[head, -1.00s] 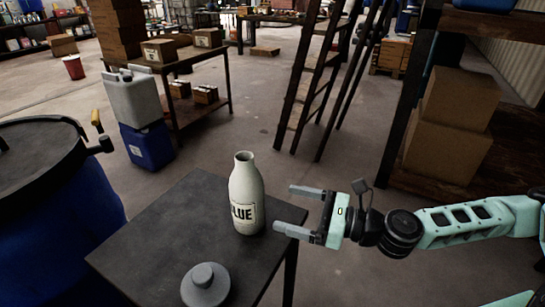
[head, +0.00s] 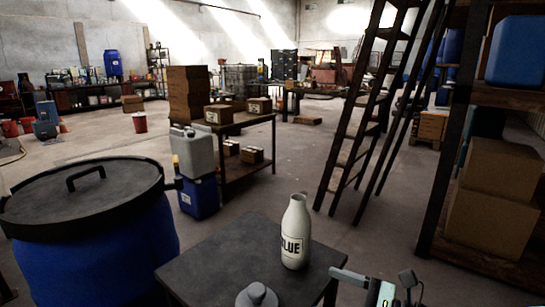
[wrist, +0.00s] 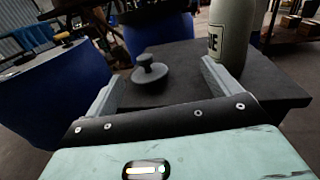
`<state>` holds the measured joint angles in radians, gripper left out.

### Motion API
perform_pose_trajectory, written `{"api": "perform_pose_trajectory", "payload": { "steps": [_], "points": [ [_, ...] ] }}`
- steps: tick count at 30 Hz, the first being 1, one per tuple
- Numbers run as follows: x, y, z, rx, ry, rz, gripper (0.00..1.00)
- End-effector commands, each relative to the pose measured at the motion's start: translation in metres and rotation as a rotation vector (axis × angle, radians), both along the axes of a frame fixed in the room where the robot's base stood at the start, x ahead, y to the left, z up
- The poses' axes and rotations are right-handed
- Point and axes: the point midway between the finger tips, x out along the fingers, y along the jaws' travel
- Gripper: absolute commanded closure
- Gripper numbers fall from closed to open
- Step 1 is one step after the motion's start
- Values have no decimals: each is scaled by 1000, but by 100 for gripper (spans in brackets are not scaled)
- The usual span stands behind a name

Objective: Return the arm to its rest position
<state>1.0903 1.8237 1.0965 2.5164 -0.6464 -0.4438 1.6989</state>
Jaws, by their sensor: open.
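My gripper shows at the lower right edge of the head view, mostly cut off by the frame. In the wrist view my gripper (wrist: 160,80) has its two grey fingers wide apart with nothing held between them. A white bottle (head: 296,240) with a label reading "LUE" stands upright on the dark table (head: 215,260), to the left of my gripper. The bottle also shows in the wrist view (wrist: 233,35), beyond the right finger. A grey knobbed lid (head: 257,297) lies on the table near the bottle; in the wrist view it (wrist: 150,72) appears between the fingers.
A blue vat (head: 95,250) with a dark lid stands left of the table. Behind are a grey canister (head: 193,150) on a blue one (head: 198,197), and a low table with boxes. A ladder (head: 362,120) and a shelf with cardboard boxes (head: 490,220) stand right. Open floor lies between.

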Motion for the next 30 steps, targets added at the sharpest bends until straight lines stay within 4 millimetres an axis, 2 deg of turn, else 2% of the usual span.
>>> {"api": "perform_pose_trajectory", "payload": {
  "steps": [8, 16, 23, 30],
  "points": [
    [-12, 8, -9, -67, -22, 64, 11],
    [-34, 20, -26, -187, -67, 184, 11],
    [-65, 29, -50, -356, -142, 364, 11],
    [-110, 22, -83, -632, -302, 691, 11]
  ]
}}
